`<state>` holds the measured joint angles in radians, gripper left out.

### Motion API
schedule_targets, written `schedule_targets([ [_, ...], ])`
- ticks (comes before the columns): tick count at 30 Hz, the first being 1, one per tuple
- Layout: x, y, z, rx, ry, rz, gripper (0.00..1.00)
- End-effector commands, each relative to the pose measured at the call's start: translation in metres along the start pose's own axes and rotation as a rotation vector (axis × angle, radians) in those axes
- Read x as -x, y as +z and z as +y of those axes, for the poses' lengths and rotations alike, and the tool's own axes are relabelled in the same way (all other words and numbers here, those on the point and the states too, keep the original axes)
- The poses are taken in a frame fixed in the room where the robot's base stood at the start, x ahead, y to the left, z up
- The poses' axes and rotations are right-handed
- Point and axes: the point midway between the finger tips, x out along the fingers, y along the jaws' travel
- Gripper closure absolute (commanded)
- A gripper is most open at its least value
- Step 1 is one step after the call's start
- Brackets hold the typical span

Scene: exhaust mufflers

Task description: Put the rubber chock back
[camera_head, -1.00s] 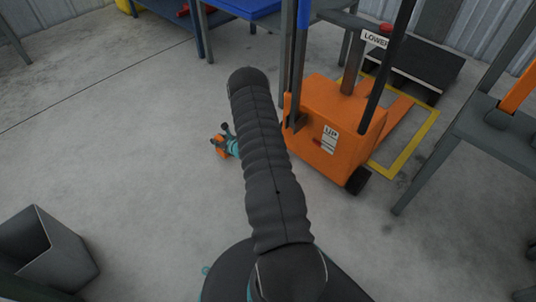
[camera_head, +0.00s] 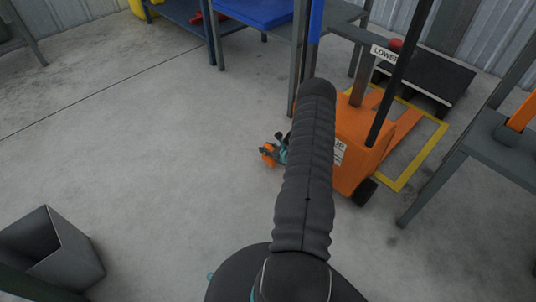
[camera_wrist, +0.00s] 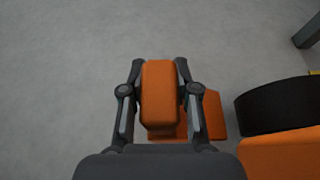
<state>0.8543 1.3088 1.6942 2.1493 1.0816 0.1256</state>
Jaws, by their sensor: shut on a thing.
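The orange rubber chock (camera_wrist: 160,95) is held between the two fingers of my gripper (camera_wrist: 155,85) in the wrist view. Its rounded top faces the camera. In the head view the chock (camera_head: 268,155) shows as a small orange shape at the tip of my gripper (camera_head: 270,151), left of the orange lift truck (camera_head: 358,140). My arm hides part of the truck. In the wrist view a second orange shape (camera_wrist: 214,115) lies below and right of the held chock, beside the black wheel (camera_wrist: 285,105); I cannot tell whether it is a separate piece.
A grey bin (camera_head: 50,250) stands at the lower left. A yellow floor outline (camera_head: 420,165) surrounds the truck's forks.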

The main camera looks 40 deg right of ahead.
Motion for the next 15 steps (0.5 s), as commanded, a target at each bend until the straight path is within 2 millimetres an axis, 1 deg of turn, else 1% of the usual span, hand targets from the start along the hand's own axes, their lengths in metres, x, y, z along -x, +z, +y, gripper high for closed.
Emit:
schedule_targets([
  [2,0.003,-0.001,-0.004,0.001,0.001,-0.001,1.00],
  [5,0.003,-0.005,-0.004,0.000,0.002,0.000,1.00],
  [12,-0.009,-0.032,-0.004,0.001,0.001,0.000,1.00],
  [15,-0.010,-0.034,-0.004,0.001,0.000,-0.001,1.00],
])
